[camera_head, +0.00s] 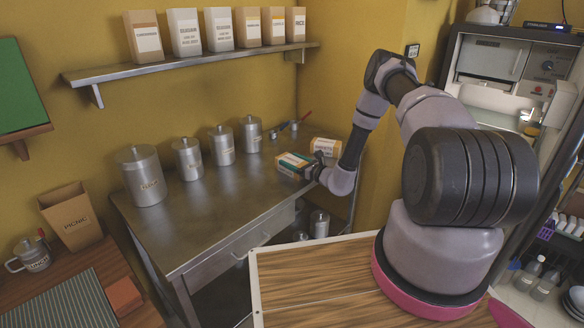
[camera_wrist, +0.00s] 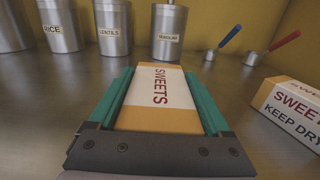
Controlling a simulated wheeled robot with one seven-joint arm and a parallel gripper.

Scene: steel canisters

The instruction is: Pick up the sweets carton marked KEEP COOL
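A sweets carton (camera_wrist: 160,88), orange with a white band reading SWEETS, lies between the teal fingers of my gripper (camera_wrist: 162,100) in the wrist view. The fingers press close along both its sides, with no gap visible. No KEEP COOL marking shows on its visible face. In the head view this carton (camera_head: 289,170) is at the right part of the steel table, with my gripper (camera_head: 293,163) around it. I cannot tell whether it touches the tabletop. A second sweets carton (camera_wrist: 291,108), marked KEEP DRY, stands to the right, apart from my gripper; the head view shows it too (camera_head: 326,147).
Several steel canisters (camera_head: 187,160) stand in a row along the back of the steel table (camera_head: 225,205). Two small pans with blue (camera_wrist: 229,38) and red (camera_wrist: 284,41) handles lie behind the cartons. A wall shelf (camera_head: 190,65) holds packets above. The table's front middle is clear.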

